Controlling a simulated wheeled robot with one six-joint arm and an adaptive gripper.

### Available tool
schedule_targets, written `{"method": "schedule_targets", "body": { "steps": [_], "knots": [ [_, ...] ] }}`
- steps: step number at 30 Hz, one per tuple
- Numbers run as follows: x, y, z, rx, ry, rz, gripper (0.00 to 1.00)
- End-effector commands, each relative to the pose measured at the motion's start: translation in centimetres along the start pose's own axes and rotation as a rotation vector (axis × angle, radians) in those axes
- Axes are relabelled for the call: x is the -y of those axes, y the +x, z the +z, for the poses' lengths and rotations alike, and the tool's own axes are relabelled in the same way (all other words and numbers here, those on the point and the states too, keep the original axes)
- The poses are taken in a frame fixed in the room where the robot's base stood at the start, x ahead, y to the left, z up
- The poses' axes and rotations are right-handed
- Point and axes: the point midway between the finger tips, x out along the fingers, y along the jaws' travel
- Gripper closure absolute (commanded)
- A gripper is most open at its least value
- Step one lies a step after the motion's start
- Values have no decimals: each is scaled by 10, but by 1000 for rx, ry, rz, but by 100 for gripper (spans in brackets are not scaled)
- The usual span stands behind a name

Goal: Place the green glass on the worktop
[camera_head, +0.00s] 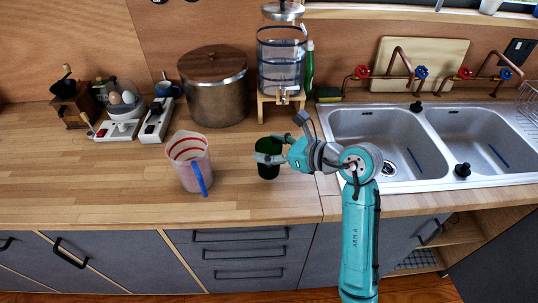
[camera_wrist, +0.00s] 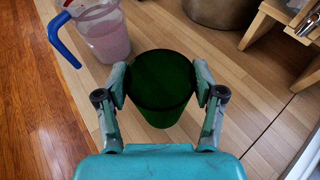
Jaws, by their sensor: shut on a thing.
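The green glass (camera_head: 268,170) is a dark green tumbler, upright at the wooden worktop (camera_head: 240,202), left of the sink. My gripper (camera_head: 267,149) is shut on the glass, with one finger on each side of it. In the wrist view the glass (camera_wrist: 161,82) sits between the two fingertips (camera_wrist: 160,84), its rim facing the camera. The glass's base looks to be at or very close to the worktop surface; I cannot tell whether it touches.
A measuring jug (camera_head: 190,163) with a blue handle stands left of the glass. A metal pot (camera_head: 214,88) and a drink dispenser (camera_head: 281,65) on a wooden stand are behind. A double sink (camera_head: 390,145) is to the right. The worktop's front edge is close.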

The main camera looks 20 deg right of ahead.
Motion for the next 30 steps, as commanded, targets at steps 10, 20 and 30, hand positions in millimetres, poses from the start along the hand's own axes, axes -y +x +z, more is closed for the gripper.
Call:
{"method": "schedule_targets", "body": {
  "steps": [10,20,30],
  "knots": [
    [0,11,-30,0,1,0,95],
    [0,12,-33,-1,2,0,27],
    [0,12,-32,-1,1,0,7]
  ]
}}
